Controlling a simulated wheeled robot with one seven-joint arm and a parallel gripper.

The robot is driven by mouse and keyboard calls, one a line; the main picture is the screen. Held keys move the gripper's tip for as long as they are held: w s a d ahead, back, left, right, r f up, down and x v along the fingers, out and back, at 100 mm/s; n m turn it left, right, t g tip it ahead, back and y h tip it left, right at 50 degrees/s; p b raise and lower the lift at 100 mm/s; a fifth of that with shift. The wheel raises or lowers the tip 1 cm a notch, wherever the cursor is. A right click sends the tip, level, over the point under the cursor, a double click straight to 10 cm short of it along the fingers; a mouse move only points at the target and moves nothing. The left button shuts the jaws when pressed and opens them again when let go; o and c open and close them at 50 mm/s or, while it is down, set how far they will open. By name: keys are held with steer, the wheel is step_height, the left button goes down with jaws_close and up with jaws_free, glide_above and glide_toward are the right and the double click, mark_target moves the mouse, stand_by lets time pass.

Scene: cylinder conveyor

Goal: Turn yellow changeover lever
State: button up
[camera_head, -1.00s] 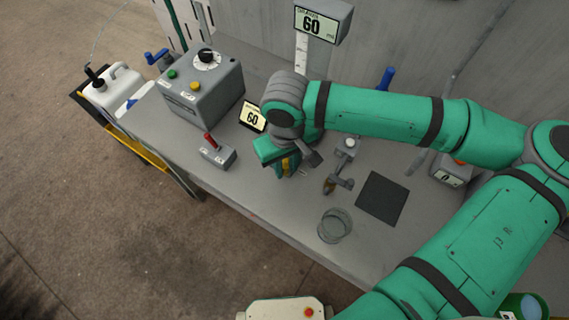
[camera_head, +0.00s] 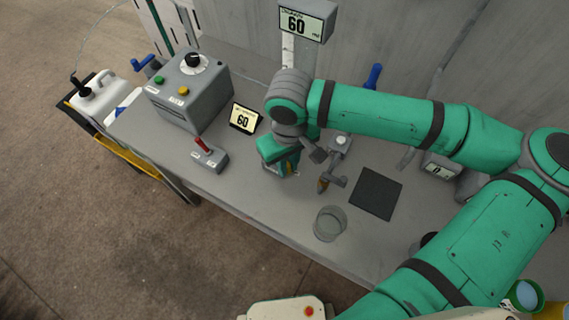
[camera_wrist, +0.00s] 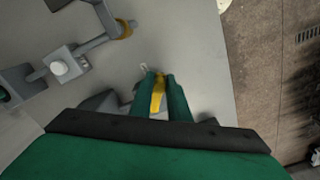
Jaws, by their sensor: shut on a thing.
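The yellow changeover lever (camera_wrist: 158,92) shows in the wrist view between the two green fingers of my gripper (camera_wrist: 161,80). The fingers are shut on it. Its grey base (camera_wrist: 108,102) is partly hidden behind my gripper. In the head view my gripper (camera_head: 283,168) is low over the bench, and only a small bit of yellow shows beside its fingers. The rest of the lever is hidden there by my gripper and wrist.
Just right of my gripper stands a grey fixture with a white button (camera_head: 340,141) and a brass-ringed arm (camera_head: 323,185). A glass dish (camera_head: 330,223) and a dark mat (camera_head: 376,193) lie nearby. A red-lever box (camera_head: 209,156) and a small display (camera_head: 243,118) stand left.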

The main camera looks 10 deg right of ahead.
steer(key=shift+w+d, duration=0.1)
steer(key=shift+d, duration=0.15)
steer(key=shift+o, duration=0.3)
steer(key=shift+w+d, duration=0.35)
steer(key=shift+d, duration=0.2)
steer(key=shift+w, duration=0.1)
steer(key=shift+o, duration=0.4)
steer(key=shift+w+d, duration=0.25)
steer(key=shift+d, duration=0.05)
steer(key=shift+o, duration=1.4)
steer(key=shift+w+d, duration=0.1)
steer(key=shift+w, duration=0.05)
steer(key=o, duration=1.4)
steer(key=shift+r, duration=0.1)
